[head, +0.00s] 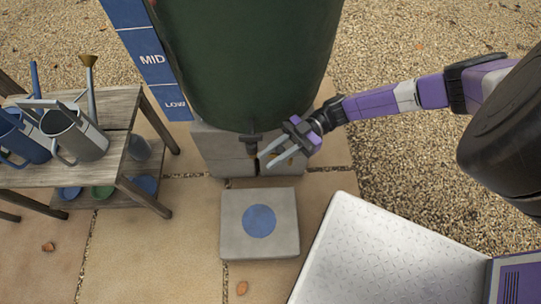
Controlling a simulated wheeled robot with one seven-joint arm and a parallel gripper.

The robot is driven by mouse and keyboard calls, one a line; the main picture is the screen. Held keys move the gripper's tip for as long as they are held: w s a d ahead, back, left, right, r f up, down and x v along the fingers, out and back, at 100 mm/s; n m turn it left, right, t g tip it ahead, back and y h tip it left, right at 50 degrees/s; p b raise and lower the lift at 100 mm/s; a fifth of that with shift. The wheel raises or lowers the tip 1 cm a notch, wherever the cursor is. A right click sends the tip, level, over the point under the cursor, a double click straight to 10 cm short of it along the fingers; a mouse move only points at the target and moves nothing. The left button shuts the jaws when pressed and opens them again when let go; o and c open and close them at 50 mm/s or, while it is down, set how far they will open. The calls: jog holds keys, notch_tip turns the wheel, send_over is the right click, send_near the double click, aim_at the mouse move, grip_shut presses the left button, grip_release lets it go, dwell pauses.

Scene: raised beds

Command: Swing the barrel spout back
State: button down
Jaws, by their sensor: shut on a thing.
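The dark green barrel (245,60) stands on grey blocks (222,150) at the top middle of the head view. Its dark spout (249,139) sits low on the barrel's front. My gripper (265,160) reaches in from the right, and its pale fingers are shut on the spout at the spout's right side. The fingers hide part of the spout, so its exact angle is hard to tell. A square grey slab with a blue disc (259,221) lies on the paving below and in front of the spout.
A wooden bench (125,150) at left holds a grey watering can (80,135) and a blue one (22,140), with pots on its lower shelf. A blue level board (146,55) marked MID and LOW stands beside the barrel.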

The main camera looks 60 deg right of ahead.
jog(key=shift+d+f+n+g+y+b, duration=0.1)
jog(key=shift+d+n+g+y+b, duration=0.15)
jog(key=shift+n+g+b, duration=0.4)
jog(key=shift+d+f+n+g+y+b, duration=0.1)
jog(key=shift+d+n+g+y+b, duration=0.2)
jog(key=shift+g, duration=0.55)
jog(key=shift+r, duration=0.15)
jog(key=c, duration=1.3)
grip_release()
jog(key=shift+o, duration=0.2)
jog(key=v, duration=0.7)
jog(key=shift+d, duration=0.4)
jog(key=shift+d, duration=0.1)
